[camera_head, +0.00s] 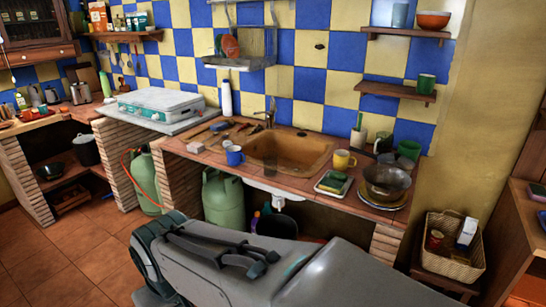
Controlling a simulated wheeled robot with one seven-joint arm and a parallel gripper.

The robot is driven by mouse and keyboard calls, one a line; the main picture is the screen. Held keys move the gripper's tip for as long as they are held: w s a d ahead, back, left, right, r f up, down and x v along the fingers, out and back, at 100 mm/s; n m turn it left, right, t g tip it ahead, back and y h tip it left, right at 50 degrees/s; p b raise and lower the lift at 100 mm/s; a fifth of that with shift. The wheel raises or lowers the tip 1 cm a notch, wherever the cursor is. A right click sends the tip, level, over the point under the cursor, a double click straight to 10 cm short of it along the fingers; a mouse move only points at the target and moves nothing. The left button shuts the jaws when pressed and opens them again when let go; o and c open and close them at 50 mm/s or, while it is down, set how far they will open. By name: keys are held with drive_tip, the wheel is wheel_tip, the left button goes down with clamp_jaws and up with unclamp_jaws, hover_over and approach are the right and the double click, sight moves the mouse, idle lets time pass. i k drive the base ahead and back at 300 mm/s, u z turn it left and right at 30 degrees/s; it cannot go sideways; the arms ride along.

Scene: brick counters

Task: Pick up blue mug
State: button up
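The blue mug (234,155) stands upright on the tiled counter (202,159), left of the brown sink basin (280,152). It has a blue body and a pale inside. A small white cup touches or overlaps its left side in the picture. The mug is small in the view, and its handle is hard to make out. My own grey arm parts fill the bottom middle, in front of the counter and apart from the mug. My gripper's fingertips are not visible.
A yellow mug (343,161), a tray with sponges (333,183) and a metal bowl (386,183) stand right of the sink. A faucet (270,113) rises behind it. Brushes and flat items lie behind the mug. A green gas cylinder (223,199) stands below the counter.

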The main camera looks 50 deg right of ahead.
sight(234, 155)
drive_tip(key=z, duration=2.25)
drive_tip(key=i, duration=0.1)
drive_tip(key=u, duration=0.65)
